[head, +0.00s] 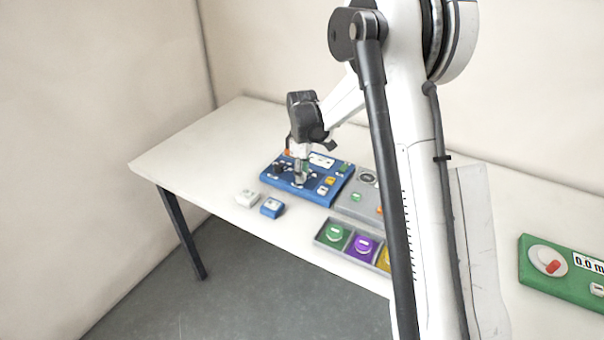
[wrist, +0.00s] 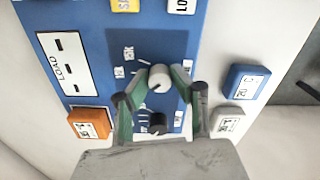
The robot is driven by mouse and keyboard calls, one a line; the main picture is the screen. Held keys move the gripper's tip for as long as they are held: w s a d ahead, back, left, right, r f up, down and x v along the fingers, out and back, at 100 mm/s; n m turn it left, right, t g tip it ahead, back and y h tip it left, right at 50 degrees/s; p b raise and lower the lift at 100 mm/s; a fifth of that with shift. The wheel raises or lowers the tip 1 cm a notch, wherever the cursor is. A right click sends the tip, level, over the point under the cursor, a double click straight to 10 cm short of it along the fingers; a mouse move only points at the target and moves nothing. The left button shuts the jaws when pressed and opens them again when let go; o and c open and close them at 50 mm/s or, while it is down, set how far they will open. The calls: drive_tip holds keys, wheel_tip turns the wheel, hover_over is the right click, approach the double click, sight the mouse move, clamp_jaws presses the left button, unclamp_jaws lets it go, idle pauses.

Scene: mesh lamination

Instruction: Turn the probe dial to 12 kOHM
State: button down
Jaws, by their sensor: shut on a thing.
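The blue panel (head: 330,193) lies on the table and carries dials, buttons and small white markings. In the wrist view the panel (wrist: 100,20) fills the middle. My gripper (head: 300,180) points down over the panel. In the wrist view its green-padded fingers (wrist: 159,78) are shut on a grey dial knob (wrist: 158,83), one finger on each side. A dark line shows on the knob. A black knob (wrist: 157,119) sits nearer my wrist, between the finger links, and shows left of the gripper in the head view (head: 278,168). The labels are too small to read for certain.
A loose white block (head: 247,198) and blue block (head: 271,207) lie in front of the panel. A grey unit (head: 350,207) and a tray (head: 326,243) with colored pieces stand to the right. A green meter (head: 545,285) is far right.

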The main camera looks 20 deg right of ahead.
drive_tip(key=shift+f+m+b, duration=0.1)
drive_tip(key=shift+m+b, duration=0.25)
drive_tip(key=shift+m, duration=0.05)
drive_tip(key=m+b, duration=0.2)
drive_tip(key=shift+m, duration=0.3)
drive_tip(key=m+b, duration=0.2)
drive_tip(key=m, duration=0.3)
drive_tip(key=shift+m, duration=0.3)
drive_tip(key=c, duration=1.5)
unclamp_jaws()
wheel_tip(320, 180, up, 12)
drive_tip(key=shift+r, duration=0.1)
